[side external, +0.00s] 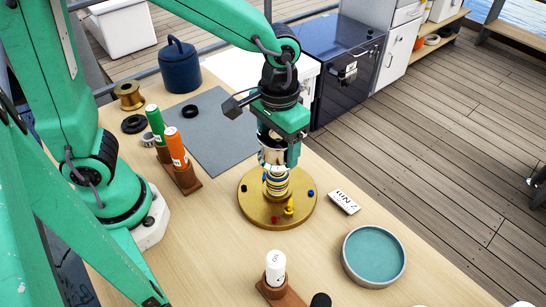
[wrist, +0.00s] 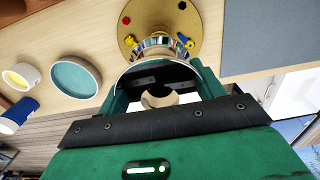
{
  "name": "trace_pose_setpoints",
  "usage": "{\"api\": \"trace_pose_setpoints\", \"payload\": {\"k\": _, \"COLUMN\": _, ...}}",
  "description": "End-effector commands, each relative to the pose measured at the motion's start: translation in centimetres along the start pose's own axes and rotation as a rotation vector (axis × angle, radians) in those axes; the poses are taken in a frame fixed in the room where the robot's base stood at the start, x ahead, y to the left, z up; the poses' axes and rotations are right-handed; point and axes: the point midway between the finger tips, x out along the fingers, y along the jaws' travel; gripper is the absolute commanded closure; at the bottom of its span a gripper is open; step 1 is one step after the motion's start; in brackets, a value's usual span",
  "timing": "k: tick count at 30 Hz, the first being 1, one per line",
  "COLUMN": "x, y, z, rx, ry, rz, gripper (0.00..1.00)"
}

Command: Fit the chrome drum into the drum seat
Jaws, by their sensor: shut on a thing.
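My gripper (side external: 279,150) points straight down over the round gold base (side external: 252,208) and is shut on the chrome drum (side external: 270,159). The drum looks upright, directly above a short column with white, yellow and blue bands (side external: 277,183) in the middle of the base. I cannot tell whether the drum touches the column. In the wrist view the drum's shiny rim (wrist: 150,67) shows between the green jaws, with the gold base (wrist: 145,12) beyond. No drum seat can be told apart; the drum and jaws cover the top of the column.
Red, blue and yellow knobs (side external: 289,207) ring the column. A green and an orange cylinder (side external: 176,147) stand in brown holders at left. A white cylinder (side external: 275,268) stands in front, a teal round tray (side external: 374,254) at front right. A small white label block (side external: 344,202) lies right of the base.

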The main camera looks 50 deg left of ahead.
Motion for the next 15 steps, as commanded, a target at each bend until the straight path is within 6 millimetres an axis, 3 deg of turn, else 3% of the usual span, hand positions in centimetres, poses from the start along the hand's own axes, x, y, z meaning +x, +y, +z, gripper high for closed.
{"api": "trace_pose_setpoints", "payload": {"k": 15, "x": 0.34, "y": 0.04, "z": -0.08, "rx": 0.000, "ry": 0.002, "rz": 0.001, "gripper": 0.84}}
